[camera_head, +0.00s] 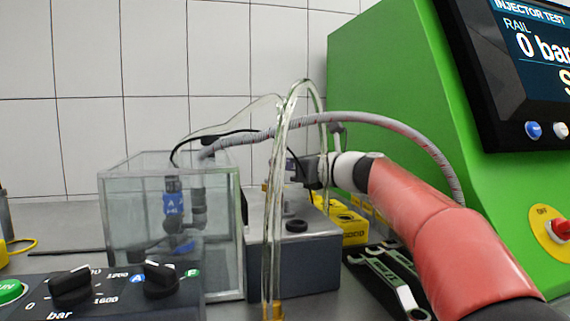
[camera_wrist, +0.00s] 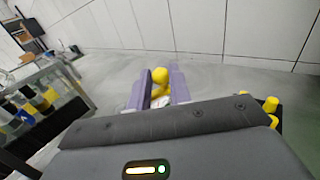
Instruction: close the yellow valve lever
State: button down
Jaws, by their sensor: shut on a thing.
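In the wrist view the yellow valve lever (camera_wrist: 159,74) shows its rounded yellow end between the two purple fingers of my gripper (camera_wrist: 160,88). The fingers are shut on it, one on each side. The lower part of the lever is hidden by my gripper's body. In the head view my gripper (camera_head: 312,171) is at the end of my red arm, above the grey box (camera_head: 295,262) and behind the clear hoses. The lever cannot be made out there, so its angle is unclear.
A clear tank (camera_head: 117,225) with blue-labelled pump parts stands left of the grey box. Clear hoses (camera_head: 284,150) and a grey braided hose (camera_head: 385,122) arch close to my arm. Wrenches (camera_head: 385,275) lie at the front right. A green test stand (camera_head: 385,75) rises behind.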

dwell(0.3)
jog(key=shift+s+d+m+t+h+b, duration=0.15)
jog(key=shift+s+m+t+h+b, duration=0.1)
jog(key=shift+m+t+h, duration=0.4)
jog(key=shift+s+d+m+t+h+b, duration=0.15)
jog(key=shift+s+m+t+h, duration=0.1)
jog(key=shift+m+t+h, duration=0.4)
jog(key=shift+s+d+m+t+h+p, duration=0.2)
jog(key=shift+m+t+h, duration=0.3)
jog(key=shift+h, duration=0.35)
jog(key=shift+s+d+m+t+h+p, duration=0.1)
jog(key=shift+s+m+t+h, duration=0.2)
jog(key=shift+m+h, duration=0.5)
jog(key=shift+s+d+m+t+h+p, duration=0.2)
jog(key=shift+m+t+h, duration=0.25)
jog(key=shift+h, duration=0.5)
jog(key=c, duration=1.3)
grip_release()
jog(key=shift+b+v, duration=0.45)
jog(key=shift+v, duration=3.5)
